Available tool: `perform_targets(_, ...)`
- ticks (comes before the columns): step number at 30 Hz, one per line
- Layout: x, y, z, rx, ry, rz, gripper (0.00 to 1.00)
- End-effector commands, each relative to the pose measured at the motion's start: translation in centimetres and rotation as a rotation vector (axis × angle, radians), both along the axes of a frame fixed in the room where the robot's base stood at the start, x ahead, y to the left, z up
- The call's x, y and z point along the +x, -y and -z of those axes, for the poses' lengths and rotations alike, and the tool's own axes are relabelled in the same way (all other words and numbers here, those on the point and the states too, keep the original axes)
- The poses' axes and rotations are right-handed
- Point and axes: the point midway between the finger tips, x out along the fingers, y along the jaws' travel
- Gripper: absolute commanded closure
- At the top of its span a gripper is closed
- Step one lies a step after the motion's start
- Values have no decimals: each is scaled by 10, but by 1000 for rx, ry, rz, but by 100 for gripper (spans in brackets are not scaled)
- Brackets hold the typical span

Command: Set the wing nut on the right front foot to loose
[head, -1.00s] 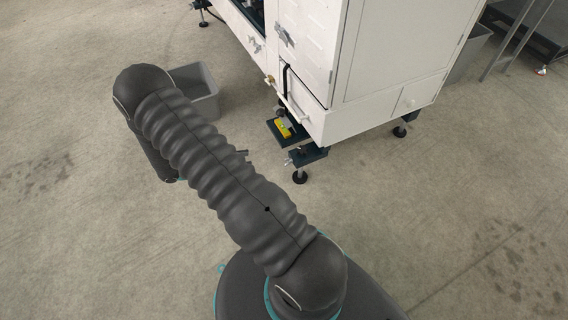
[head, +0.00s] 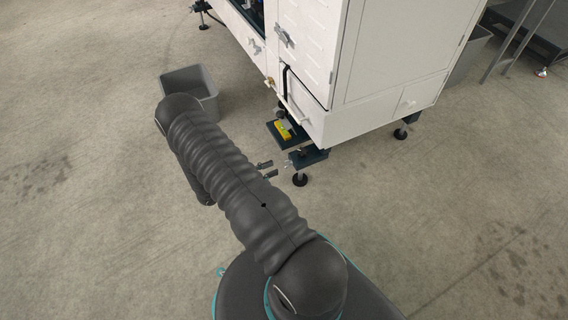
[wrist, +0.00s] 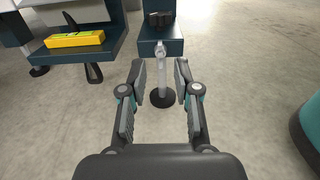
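The right front foot (head: 300,180) has a dark bracket and a black round pad on the floor. In the wrist view the foot's pad (wrist: 162,97) shows below the bracket (wrist: 172,47). A small silver part that looks like the wing nut (wrist: 160,52) sticks out from the bracket's front face, at centre. The wing nut (head: 288,162) is tiny in the head view and its setting cannot be read. My gripper (wrist: 160,78) is open and empty, its fingertips apart on either side of the line to the wing nut.
A yellow level (wrist: 75,39) lies on a dark plate left of the bracket. A black knob (wrist: 158,18) sits on top of the bracket. The white machine (head: 385,60) stands above. A grey bin (head: 190,84) is on the floor beyond my arm. The near floor is clear.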

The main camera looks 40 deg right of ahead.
Motion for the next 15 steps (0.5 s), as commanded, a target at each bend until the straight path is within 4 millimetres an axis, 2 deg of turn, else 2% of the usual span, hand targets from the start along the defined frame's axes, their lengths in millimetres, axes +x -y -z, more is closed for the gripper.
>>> perform_targets(1,-4,10,0,0,-1,5,69)
perform_targets(6,-10,36,0,0,-1,4,69)
perform_targets(15,-14,57,0,0,0,1,69)
